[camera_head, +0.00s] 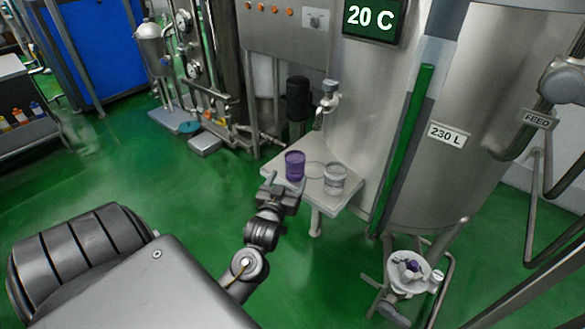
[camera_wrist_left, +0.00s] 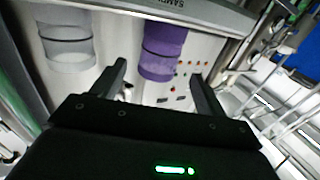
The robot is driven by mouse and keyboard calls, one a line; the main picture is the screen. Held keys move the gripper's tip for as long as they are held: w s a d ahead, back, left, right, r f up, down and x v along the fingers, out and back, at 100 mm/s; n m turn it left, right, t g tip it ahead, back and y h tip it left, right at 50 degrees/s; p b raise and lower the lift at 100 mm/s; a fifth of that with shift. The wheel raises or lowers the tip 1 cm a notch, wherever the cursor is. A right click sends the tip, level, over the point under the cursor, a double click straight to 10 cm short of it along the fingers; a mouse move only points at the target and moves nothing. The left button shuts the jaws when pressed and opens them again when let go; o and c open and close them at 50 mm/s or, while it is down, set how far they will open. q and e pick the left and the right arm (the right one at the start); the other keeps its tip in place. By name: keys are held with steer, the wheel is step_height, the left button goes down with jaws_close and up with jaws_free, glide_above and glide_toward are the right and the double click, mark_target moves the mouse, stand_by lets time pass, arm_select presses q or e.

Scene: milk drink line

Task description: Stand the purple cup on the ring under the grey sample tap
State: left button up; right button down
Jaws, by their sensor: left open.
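The purple cup (camera_head: 294,166) stands upright at the left side of a small pale shelf (camera_head: 284,159). It also shows in the left wrist view (camera_wrist_left: 163,48). The ring (camera_head: 315,170) is a thin bare circle on the shelf, just right of the purple cup. The grey sample tap (camera_head: 329,97) is on the tank wall above the shelf. My left gripper (camera_head: 286,181) is open at the shelf's front edge, facing the purple cup. In the wrist view its fingers (camera_wrist_left: 158,70) lie either side of the cup, without visible grip. My right gripper is not in view.
A clear, greyish cup (camera_head: 335,180) stands on the shelf right of the ring, close to it; it also shows in the wrist view (camera_wrist_left: 67,42). A green vertical tube (camera_head: 408,140) rises right of the shelf. The green floor (camera_head: 150,180) to the left is open.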

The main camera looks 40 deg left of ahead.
mark_target(298, 154)
arm_select(q)
steer(key=v, duration=0.4)
steer(key=shift+s, duration=0.1)
steer(key=shift+o, duration=0.6)
steer(key=shift+w+r, duration=0.2)
steer(key=w, duration=0.1)
steer(key=w+a+r+p, duration=0.1)
steer(key=shift+w+a+r, duration=0.1)
steer(key=shift+w+r, duration=0.15)
steer(key=shift+w, duration=0.05)
steer(key=shift+w+f, duration=0.1)
steer(key=shift+f, duration=0.15)
steer(key=x, duration=0.5)
steer(key=shift+w+a, duration=0.15)
steer(key=shift+w, duration=0.1)
steer(key=shift+w+r, duration=0.15)
steer(key=p+x, duration=0.1)
steer(key=x, duration=0.4)
steer(key=c, duration=1.1)
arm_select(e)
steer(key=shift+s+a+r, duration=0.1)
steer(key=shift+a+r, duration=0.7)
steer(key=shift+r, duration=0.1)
arm_select(q)
steer(key=shift+r, duration=0.1)
